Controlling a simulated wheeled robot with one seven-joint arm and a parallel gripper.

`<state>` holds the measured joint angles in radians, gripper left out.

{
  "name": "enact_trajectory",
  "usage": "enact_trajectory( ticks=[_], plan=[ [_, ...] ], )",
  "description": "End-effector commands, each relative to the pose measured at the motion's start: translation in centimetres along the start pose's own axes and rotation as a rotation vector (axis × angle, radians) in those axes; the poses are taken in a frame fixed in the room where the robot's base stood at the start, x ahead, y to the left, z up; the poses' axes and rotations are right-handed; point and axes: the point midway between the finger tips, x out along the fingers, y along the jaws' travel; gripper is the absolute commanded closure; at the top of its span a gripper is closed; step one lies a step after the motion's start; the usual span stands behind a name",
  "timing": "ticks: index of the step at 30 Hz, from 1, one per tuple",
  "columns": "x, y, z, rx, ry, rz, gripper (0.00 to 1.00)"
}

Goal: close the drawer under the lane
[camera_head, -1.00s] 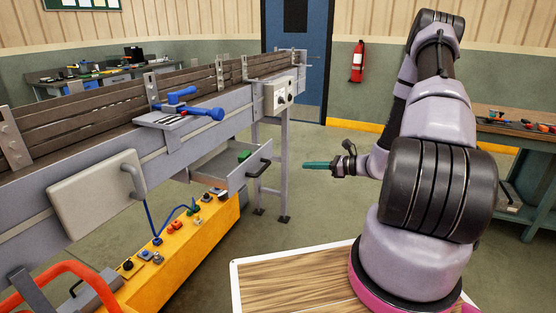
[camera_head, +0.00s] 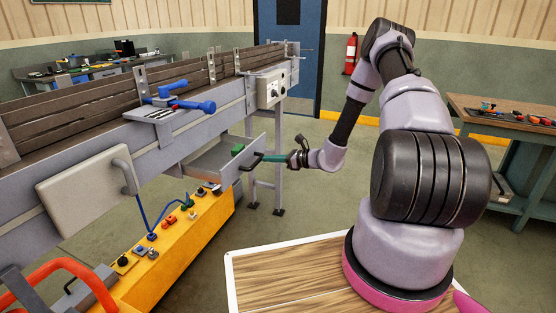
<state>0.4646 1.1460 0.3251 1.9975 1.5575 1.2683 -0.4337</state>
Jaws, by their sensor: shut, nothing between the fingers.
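The drawer (camera_head: 228,169) hangs under the lane (camera_head: 100,107) and is pulled out toward my arm. It is grey metal with a dark handle (camera_head: 251,161) on its front, and a green block (camera_head: 237,149) shows inside it. My gripper (camera_head: 272,158), with teal fingers, is shut and empty. Its fingertips are at the drawer's handle and front; I cannot tell whether they touch. The handle partly overlaps the fingertips in the picture.
A yellow box (camera_head: 185,235) with switches and blue cables stands below the lane. A grey panel with a handle (camera_head: 90,182) and a red-orange tube (camera_head: 65,275) are at the left. A workbench (camera_head: 515,140) stands at the right. The floor beyond my arm is clear.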

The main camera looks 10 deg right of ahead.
Motion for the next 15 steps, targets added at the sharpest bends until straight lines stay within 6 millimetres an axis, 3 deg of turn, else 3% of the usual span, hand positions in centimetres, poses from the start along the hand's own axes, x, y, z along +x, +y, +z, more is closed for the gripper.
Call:
enact_trajectory(
  ticks=[15],
  plan=[
    [0.73, 0.05, 0.12, -0.002, 0.0, 0.002, 1.0]
  ],
)
